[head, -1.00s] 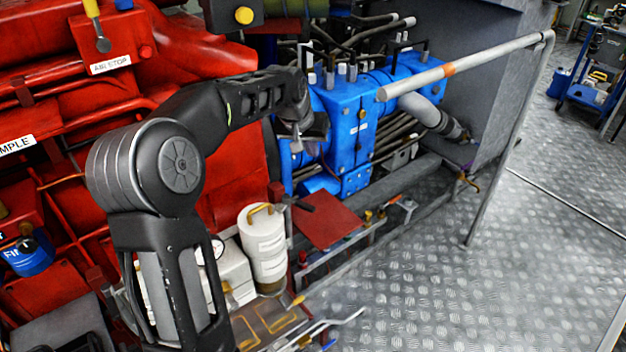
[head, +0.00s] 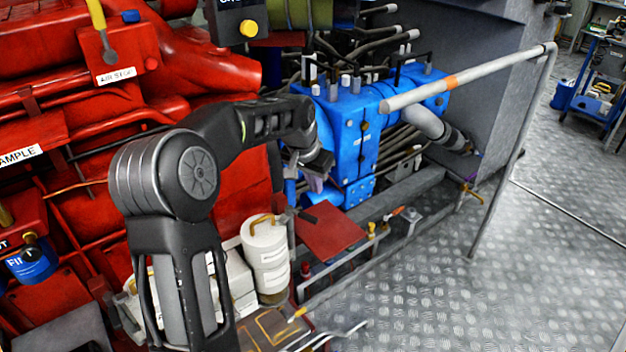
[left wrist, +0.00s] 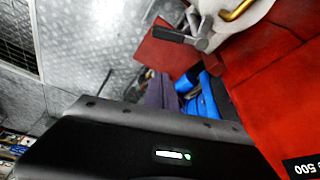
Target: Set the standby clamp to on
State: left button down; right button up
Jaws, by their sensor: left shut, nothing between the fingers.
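No label reading standby clamp is legible, so I cannot tell for sure which part it is. A small lever with a black handle (head: 307,217) sits at the left edge of a red plate, beside a white canister. It also shows in the left wrist view (left wrist: 176,35), apart from my gripper. My left gripper (head: 316,184) points down in front of the blue block, above and behind the lever in the head view. It is shut and empty; its purple-grey fingers (left wrist: 160,92) show in the left wrist view. My right gripper is out of view.
The white canister (head: 266,257) and red plate (head: 331,232) stand below the gripper. The blue block (head: 345,125) is close behind it. A grey handrail (head: 480,75) crosses on the right. The tread-plate floor (head: 540,260) is clear.

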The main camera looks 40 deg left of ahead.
aim_at(308, 216)
pick_arm(q)
notch_tip(308, 216, down, 6)
jog(key=s, duration=0.2)
jog(key=shift+p, duration=0.35)
jog(key=shift+d, duration=0.1)
jog(key=shift+s+d+b, duration=0.2)
jog(key=shift+s+b, duration=0.6)
jog(key=shift+s, duration=0.35)
